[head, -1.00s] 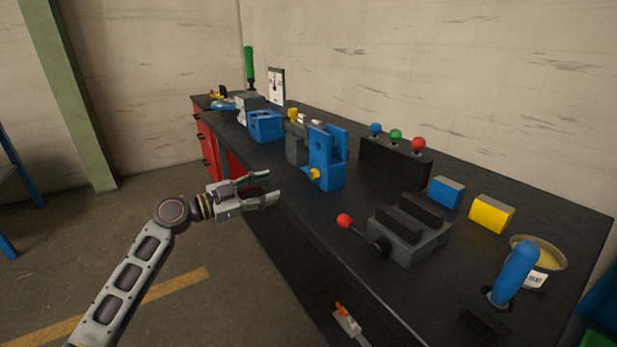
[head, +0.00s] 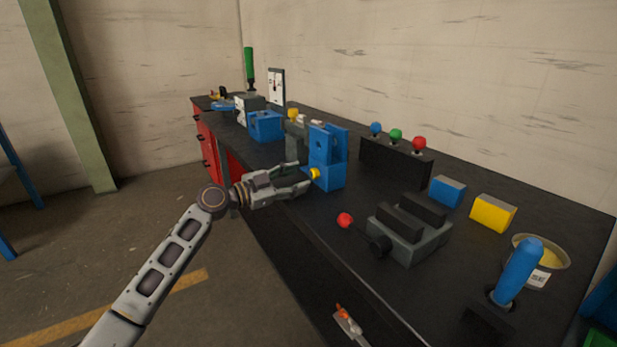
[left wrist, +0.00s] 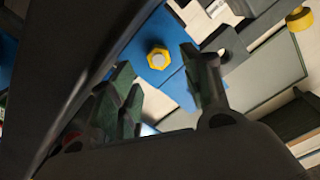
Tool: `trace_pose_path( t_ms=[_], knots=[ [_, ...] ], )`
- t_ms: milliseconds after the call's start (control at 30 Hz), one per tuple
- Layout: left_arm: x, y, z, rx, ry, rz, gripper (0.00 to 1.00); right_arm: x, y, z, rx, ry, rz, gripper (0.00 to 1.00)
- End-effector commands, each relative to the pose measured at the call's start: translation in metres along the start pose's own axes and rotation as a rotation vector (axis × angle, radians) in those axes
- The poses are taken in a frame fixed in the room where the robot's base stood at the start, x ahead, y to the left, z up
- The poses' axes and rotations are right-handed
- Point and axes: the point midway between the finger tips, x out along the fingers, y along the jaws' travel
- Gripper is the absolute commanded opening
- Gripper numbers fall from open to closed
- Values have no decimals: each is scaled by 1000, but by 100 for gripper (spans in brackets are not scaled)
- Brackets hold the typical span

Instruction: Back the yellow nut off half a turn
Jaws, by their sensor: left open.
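The yellow nut (head: 314,173) sits low on the near-left face of the blue upright block (head: 327,148) on the bench. In the left wrist view the nut (left wrist: 158,59) shows as a yellow hexagon around a grey centre, on the blue face. My left gripper (head: 307,180) is open, with its fingertips close to the nut in the head view. In the left wrist view the nut lies between the two fingers (left wrist: 163,88) and beyond their tips; no contact shows. My right gripper is not in view.
A grey vise-like block (head: 412,238) with a red-knobbed lever (head: 345,220) stands to the right. Behind are the lever panel (head: 395,163), a blue block (head: 447,191) and a yellow block (head: 493,213). The floor left of the bench is clear.

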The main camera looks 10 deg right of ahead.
Motion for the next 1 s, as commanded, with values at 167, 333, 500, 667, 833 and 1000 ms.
trace_pose_path(
  t_ms=[167,333,500,667,833,1000],
  knots=[
    [22,1,0,1,0,2,48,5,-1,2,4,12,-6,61],
    [36,0,0,1,0,1,48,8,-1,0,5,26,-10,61],
    [44,0,0,0,0,1,48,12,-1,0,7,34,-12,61],
    [47,0,0,1,0,1,48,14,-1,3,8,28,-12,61],
    [47,0,0,1,0,1,48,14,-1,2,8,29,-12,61],
    [47,1,0,0,0,1,33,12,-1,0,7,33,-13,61]
  ],
)
